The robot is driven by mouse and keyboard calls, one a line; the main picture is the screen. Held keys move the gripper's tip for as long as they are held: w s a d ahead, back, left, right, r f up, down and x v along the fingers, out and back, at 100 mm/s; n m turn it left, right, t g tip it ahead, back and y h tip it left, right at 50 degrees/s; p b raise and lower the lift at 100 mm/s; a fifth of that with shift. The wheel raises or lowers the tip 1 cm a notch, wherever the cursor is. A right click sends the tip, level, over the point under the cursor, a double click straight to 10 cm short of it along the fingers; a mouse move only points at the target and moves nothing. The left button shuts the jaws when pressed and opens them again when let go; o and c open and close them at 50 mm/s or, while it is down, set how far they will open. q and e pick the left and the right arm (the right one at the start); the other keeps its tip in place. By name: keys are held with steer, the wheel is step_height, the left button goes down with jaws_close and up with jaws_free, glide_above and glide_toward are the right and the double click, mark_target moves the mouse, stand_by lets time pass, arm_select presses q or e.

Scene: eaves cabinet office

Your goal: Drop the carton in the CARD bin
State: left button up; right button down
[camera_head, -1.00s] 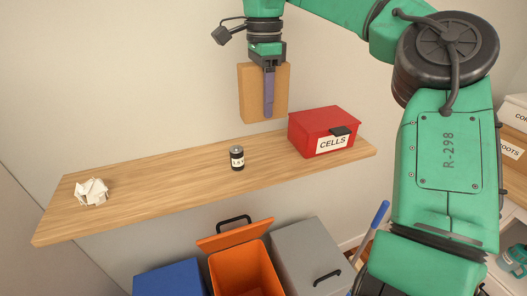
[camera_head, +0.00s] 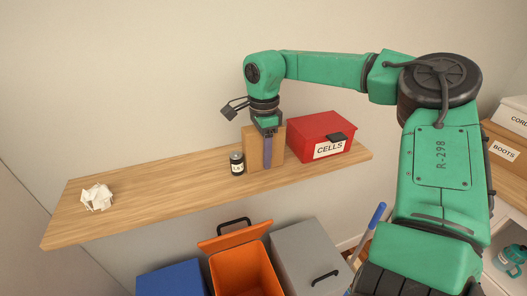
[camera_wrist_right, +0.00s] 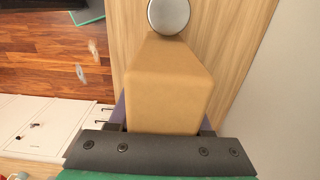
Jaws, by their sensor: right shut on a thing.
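The tan carton (camera_head: 251,150) is upright, low at the wooden shelf, between the can and the red box. It also fills the middle of the right wrist view (camera_wrist_right: 168,88). My right gripper (camera_head: 267,160) comes from above and is shut on the carton, a purple finger lying along its side. Whether the carton's base touches the shelf I cannot tell for sure. An orange bin (camera_head: 243,272) with its lid raised stands below the shelf, between a blue bin (camera_head: 170,279) and a grey bin with a shut lid (camera_head: 309,252). No CARD label is readable. My left gripper is not in view.
The wooden shelf (camera_head: 150,198) holds crumpled white paper (camera_head: 97,197) at the left, a small dark can (camera_head: 237,164) close beside the carton, and a red CELLS box (camera_head: 320,135) at the right. A blue-handled tool (camera_head: 374,222) leans right of the bins. The shelf's left-middle is clear.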

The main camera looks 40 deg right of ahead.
steer(key=shift+c, duration=1.7)
jaws_free()
steer(key=shift+f, duration=0.1)
